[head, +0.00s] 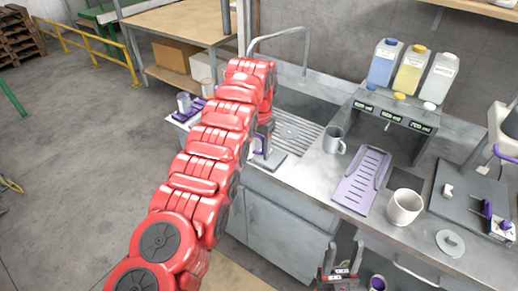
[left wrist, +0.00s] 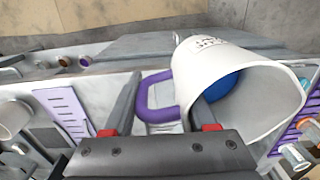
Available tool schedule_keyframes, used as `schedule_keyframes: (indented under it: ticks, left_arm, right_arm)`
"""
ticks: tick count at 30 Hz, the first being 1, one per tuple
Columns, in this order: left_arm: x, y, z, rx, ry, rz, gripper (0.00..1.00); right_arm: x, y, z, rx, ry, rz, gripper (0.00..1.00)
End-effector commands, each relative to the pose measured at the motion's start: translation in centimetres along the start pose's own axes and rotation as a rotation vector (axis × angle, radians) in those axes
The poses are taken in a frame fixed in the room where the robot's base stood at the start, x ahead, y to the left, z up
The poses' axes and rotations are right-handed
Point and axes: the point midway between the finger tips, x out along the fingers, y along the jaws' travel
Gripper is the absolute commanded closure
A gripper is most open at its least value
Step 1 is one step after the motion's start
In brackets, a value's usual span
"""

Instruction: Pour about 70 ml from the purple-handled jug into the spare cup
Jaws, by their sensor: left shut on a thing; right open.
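The white jug (left wrist: 222,62) with a purple handle (left wrist: 152,92) is close up in the left wrist view, with blue liquid (left wrist: 222,88) inside. My left gripper (left wrist: 166,98) is shut on the handle. The jug looks tilted against the counter in that view; I cannot tell its true angle. In the head view my red left arm hides most of the jug and gripper. A white cup (head: 404,206) and a grey mug (head: 333,139) stand on the counter; I cannot tell which is the spare cup. My right gripper (head: 342,262) is open and empty, low before the counter.
A purple ribbed tray (head: 362,181) lies between the mug and the white cup. Blue, yellow and white bottles (head: 411,69) stand on a dispenser behind. A curved tap (head: 304,48) rises by the sink.

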Motion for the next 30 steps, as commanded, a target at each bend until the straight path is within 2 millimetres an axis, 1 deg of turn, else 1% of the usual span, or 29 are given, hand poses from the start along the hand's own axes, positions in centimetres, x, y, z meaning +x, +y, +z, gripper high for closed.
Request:
schedule_keyframes:
  ticks: [7, 12, 22, 26, 30]
  left_arm:
    - [-0.5, -0.9, 0.4, -0.029, -0.001, -0.005, 1.0]
    - [-0.5, -1.9, 0.7, -0.052, -0.003, -0.011, 1.0]
    - [-0.6, -2.4, 1.1, -0.086, -0.004, 0.001, 1.0]
    - [-0.9, -3.5, 1.5, -0.127, -0.005, -0.001, 1.0]
    - [-1.1, -3.6, 1.6, -0.135, -0.005, -0.002, 1.0]
  right_arm:
    - [-0.1, 0.0, 0.0, 0.0, 0.0, 0.0, 0.5]
    - [-0.1, 0.0, 0.0, 0.0, 0.0, 0.0, 0.5]
    - [-0.1, 0.0, 0.0, 0.0, 0.0, 0.0, 0.5]
    - [-0.2, 0.0, 0.0, 0.0, 0.0, 0.0, 0.5]
    - [-0.2, 0.0, 0.0, 0.0, 0.0, 0.0, 0.5]
